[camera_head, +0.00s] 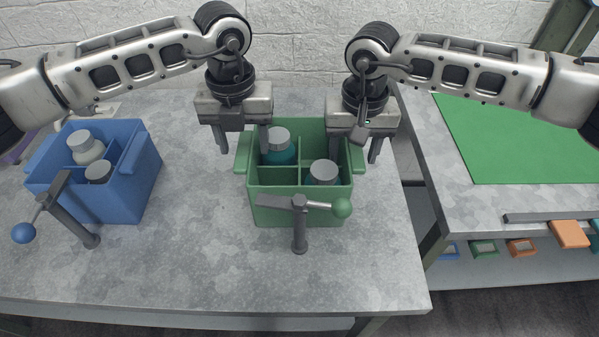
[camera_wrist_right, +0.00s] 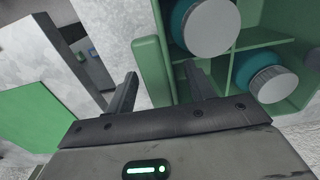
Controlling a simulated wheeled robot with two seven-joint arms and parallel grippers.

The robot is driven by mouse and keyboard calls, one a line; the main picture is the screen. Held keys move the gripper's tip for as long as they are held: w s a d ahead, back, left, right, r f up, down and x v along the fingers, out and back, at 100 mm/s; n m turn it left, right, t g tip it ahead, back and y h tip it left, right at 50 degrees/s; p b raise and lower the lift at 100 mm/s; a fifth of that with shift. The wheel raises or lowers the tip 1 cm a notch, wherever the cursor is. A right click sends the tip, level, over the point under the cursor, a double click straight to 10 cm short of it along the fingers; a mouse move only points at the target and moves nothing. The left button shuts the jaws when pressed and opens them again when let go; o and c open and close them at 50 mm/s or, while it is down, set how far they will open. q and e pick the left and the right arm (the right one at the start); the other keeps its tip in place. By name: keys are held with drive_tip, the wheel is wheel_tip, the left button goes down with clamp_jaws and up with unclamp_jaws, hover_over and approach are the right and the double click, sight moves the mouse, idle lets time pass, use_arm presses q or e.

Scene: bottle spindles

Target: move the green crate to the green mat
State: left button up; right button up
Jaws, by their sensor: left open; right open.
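The green crate (camera_head: 300,206) stands on the grey table, divided into compartments. A teal bottle with a grey cap (camera_head: 278,146) is in its back left compartment and another grey-capped bottle (camera_head: 323,172) is in its front right one. My left gripper (camera_head: 243,146) is open at the crate's left side handle. My right gripper (camera_head: 362,150) is open at the right side; in the right wrist view its fingers (camera_wrist_right: 160,92) stand on either side of the crate's green handle (camera_wrist_right: 152,72). The green mat (camera_head: 535,140) lies on a separate table to the right.
A spindle with a green ball (camera_head: 341,208) stands right in front of the green crate. A blue crate (camera_head: 140,180) with bottles stands at left, with a blue-ball spindle (camera_head: 24,233) before it. A gap separates the tables. A grey bar (camera_head: 550,217) lies along the right table's front edge.

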use_arm(q)
clamp_jaws()
use_arm(e)
clamp_jaws()
use_arm(q)
drive_tip(key=shift+r, duration=0.2)
use_arm(e)
drive_tip(key=shift+r, duration=0.2)
